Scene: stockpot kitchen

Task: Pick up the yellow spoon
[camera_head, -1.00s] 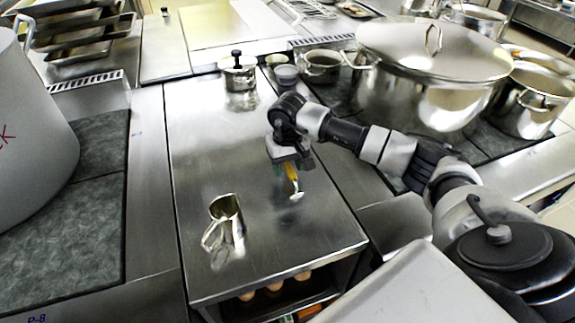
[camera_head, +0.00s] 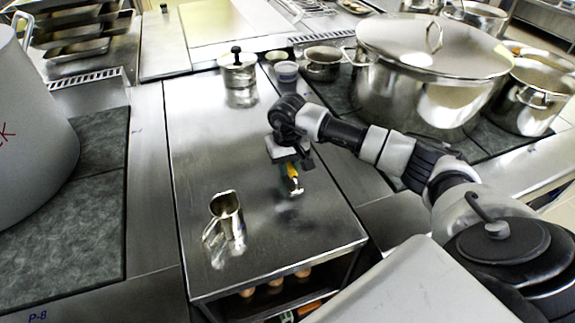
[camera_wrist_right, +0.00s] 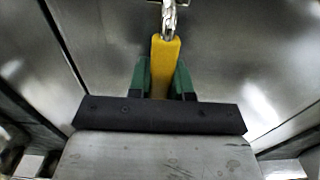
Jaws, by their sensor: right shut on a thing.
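The yellow spoon (camera_head: 292,173) is at my right gripper (camera_head: 287,172), over the steel counter right of its middle. In the right wrist view the yellow handle (camera_wrist_right: 165,58) lies between the two green fingers of my right gripper (camera_wrist_right: 161,78), which is shut on it. The spoon's metal part (camera_wrist_right: 169,16) points away from the gripper. In the head view its pale end (camera_head: 297,189) hangs low; I cannot tell how far it is above the counter. My left gripper is not in view.
A steel pitcher (camera_head: 227,215) stands on the counter (camera_head: 200,150) near its front left. A lidded steel pot (camera_head: 238,70) and a small grey-blue cup (camera_head: 286,72) stand at the back. A large lidded stockpot (camera_head: 430,75) is at the right. Eggs (camera_head: 275,285) lie on a shelf below.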

